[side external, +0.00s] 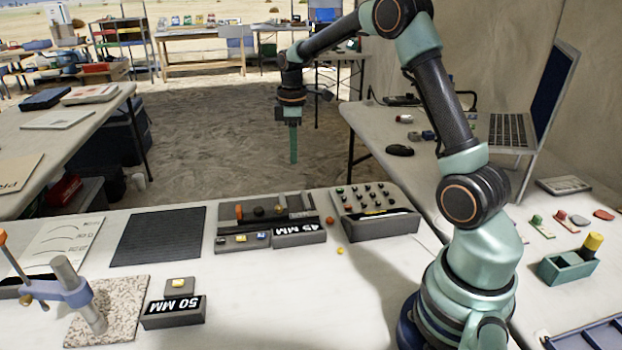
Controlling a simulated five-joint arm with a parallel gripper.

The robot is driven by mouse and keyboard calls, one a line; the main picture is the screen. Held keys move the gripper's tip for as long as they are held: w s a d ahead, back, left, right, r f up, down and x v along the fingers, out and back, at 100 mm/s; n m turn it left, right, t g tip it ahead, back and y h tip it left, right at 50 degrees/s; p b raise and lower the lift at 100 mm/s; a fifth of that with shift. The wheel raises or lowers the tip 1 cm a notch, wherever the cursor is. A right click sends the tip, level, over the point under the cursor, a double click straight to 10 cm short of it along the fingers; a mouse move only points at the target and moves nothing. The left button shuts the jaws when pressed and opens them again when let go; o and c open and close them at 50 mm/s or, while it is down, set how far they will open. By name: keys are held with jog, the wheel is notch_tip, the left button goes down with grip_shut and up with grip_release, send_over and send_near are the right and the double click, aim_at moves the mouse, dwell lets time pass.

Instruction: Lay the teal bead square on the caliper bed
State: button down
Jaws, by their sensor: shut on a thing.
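My gripper (293,160) points straight down over the sandy floor, beyond the far edge of the work table and well above it. Its teal fingers are closed together. The thing between them is too small to make out, and I cannot pick out a teal bead anywhere. A long dark grey tray labelled "45 MM" (300,238) stands mid-table, holding an orange piece (239,211) and a dark round bead (259,211). I cannot tell for certain which is the caliper bed.
A grey box with several knobs (378,233) stands right of the tray. Small red (330,220) and yellow (340,251) beads lie loose near it. A dark ribbed mat (158,238) lies left. A clamp stand on a speckled slab (110,312) fills the front left.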

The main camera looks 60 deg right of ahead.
aim_at(295, 206)
notch_tip(295, 206, down, 13)
jog(key=shift+f, duration=0.2)
dwell(0.3)
jog(key=shift+f, duration=0.1)
jog(key=c, duration=0.8)
grip_release()
jog(key=shift+o, duration=0.2)
